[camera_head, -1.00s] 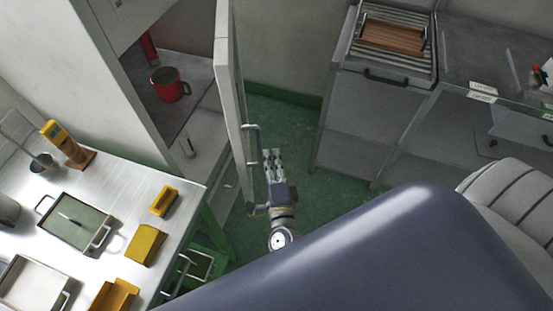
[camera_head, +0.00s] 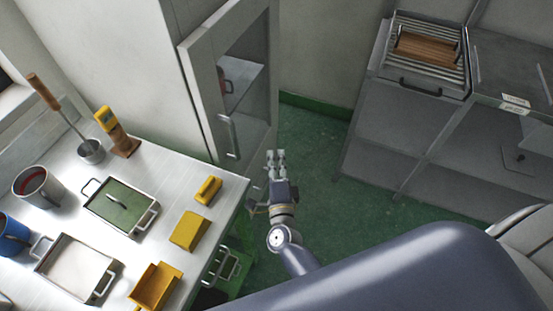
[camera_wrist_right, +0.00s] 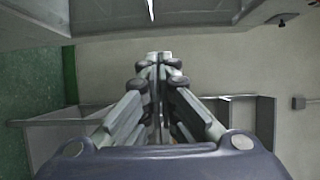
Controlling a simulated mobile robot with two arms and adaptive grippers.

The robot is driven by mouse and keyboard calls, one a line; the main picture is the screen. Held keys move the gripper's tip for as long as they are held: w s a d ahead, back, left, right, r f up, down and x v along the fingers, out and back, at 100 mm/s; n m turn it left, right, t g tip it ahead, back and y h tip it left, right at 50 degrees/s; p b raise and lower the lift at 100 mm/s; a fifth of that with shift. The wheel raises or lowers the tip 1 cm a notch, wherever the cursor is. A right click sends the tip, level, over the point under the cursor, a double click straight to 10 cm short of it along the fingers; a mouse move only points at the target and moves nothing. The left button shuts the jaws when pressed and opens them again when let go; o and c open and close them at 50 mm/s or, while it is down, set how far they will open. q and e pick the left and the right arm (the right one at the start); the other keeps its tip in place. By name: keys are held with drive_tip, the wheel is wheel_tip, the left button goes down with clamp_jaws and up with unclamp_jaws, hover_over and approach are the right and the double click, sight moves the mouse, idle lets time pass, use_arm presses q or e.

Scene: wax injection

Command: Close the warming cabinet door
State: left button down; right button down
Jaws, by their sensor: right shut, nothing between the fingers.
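The warming cabinet door (camera_head: 194,80) is a pale framed door with a window, at the top centre of the head view. My left gripper is out of view.
A white worktable (camera_head: 150,180) with trays, yellow blocks and pots stands at the left. A grey bench (camera_head: 400,135) with a wooden board (camera_head: 425,48) on a slatted top stands at the right. Green floor (camera_head: 320,150) between them is clear.

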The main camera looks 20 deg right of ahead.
drive_tip(key=v, duration=1.2)
drive_tip(key=s+a+f+n+g+y, duration=0.1)
drive_tip(key=s+f+n+g+y, duration=0.25)
drive_tip(key=f, duration=0.65)
drive_tip(key=s+a+f+n+g+y, duration=0.15)
drive_tip(key=s+f+n, duration=0.25)
drive_tip(key=f+n, duration=0.4)
drive_tip(key=s+a+f+n+g+y, duration=0.1)
drive_tip(key=s+f+n+g+y, duration=0.2)
drive_tip(key=f, duration=0.8)
drive_tip(key=s+d+f+n+g+h, duration=0.1)
drive_tip(key=s+d+f+n+g, duration=0.3)
drive_tip(key=s, duration=0.7)
drive_tip(key=s+d+f+n+g+h, duration=0.2)
drive_tip(key=s+d+f+n+g, duration=0.2)
drive_tip(key=s+d+f, duration=0.5)
drive_tip(key=shift+s+f+n, duration=0.2)
drive_tip(key=shift+s+n, duration=0.35)
drive_tip(key=shift+s, duration=0.45)
